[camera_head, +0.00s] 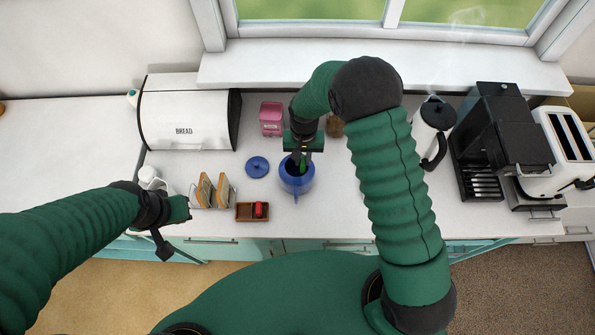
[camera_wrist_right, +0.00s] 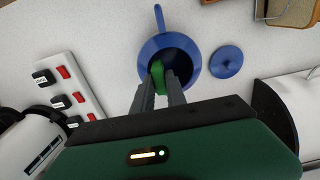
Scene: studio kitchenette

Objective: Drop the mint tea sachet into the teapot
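The blue teapot (camera_head: 294,187) stands uncovered on the counter, and it also shows in the right wrist view (camera_wrist_right: 195,47). Its round blue lid (camera_head: 257,166) lies flat beside it, clear in the wrist view too (camera_wrist_right: 227,60). My right gripper (camera_wrist_right: 164,82) points down over the teapot's dark opening. Its fingers are closed around the green mint tea sachet (camera_wrist_right: 157,76), which is at the opening and partly hidden by the fingers. The sachet shows as a green patch (camera_head: 303,164) in the head view. My left gripper (camera_head: 163,243) hangs near the counter's front edge; its opening is unclear.
A wooden tray (camera_head: 246,218) with a red item and a rack with tan slices (camera_head: 213,190) stand left of the teapot. A bread bin (camera_head: 188,118) and pink tin (camera_head: 271,118) are behind. A kettle (camera_head: 437,115), coffee machine (camera_head: 497,135) and toaster (camera_head: 565,140) stand right.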

